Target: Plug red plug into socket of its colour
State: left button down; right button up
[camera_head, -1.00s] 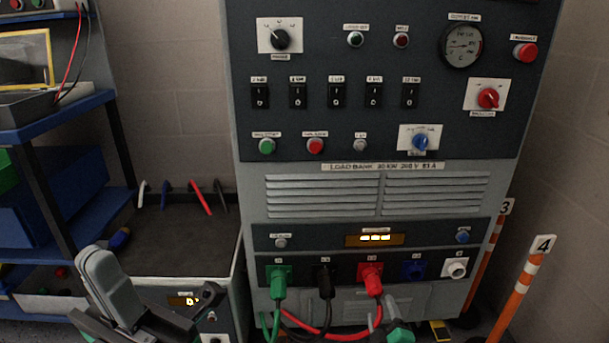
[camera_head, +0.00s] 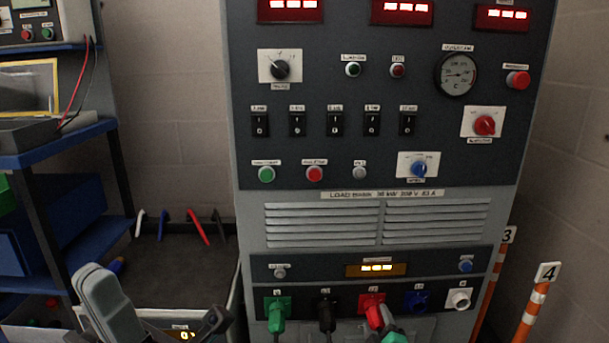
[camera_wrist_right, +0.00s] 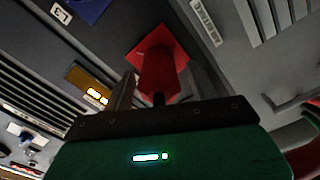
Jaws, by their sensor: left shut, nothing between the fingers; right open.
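The red plug (camera_head: 376,317) sits at the red socket (camera_head: 365,299) in the load bank's lower row. In the right wrist view the red plug (camera_wrist_right: 162,82) points into the square red socket plate (camera_wrist_right: 172,42); how deep it is seated I cannot tell. My right gripper (camera_head: 390,331) is open, just below and right of the plug in the head view. My left gripper (camera_head: 212,320) is shut and empty at the lower left, away from the sockets.
A green plug (camera_head: 276,315) and a black plug (camera_head: 326,312) sit in sockets to the left. A blue socket (camera_head: 417,300) and a white socket (camera_head: 459,299) to the right are empty. Numbered orange-and-white posts (camera_head: 532,305) stand at the right. A dark-topped bench (camera_head: 180,260) is at the left.

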jog(key=shift+w+d+r, duration=0.1)
jog(key=shift+w+r, duration=0.1)
jog(key=shift+r, duration=0.1)
jog(key=shift+c, duration=0.5)
jog(key=shift+r, duration=0.1)
jog(key=c, duration=1)
jog(key=m+p, duration=0.1)
jog(key=m, duration=0.1)
jog(key=shift+r+m, duration=0.15)
jog(key=shift+m, duration=0.25)
jog(key=m+p, duration=0.2)
jog(key=shift+m, duration=0.4)
jog(key=shift+w+f+m, duration=0.1)
jog(key=shift+f+m, duration=0.1)
jog(key=shift+m, duration=0.6)
jog(key=shift+p, duration=0.3)
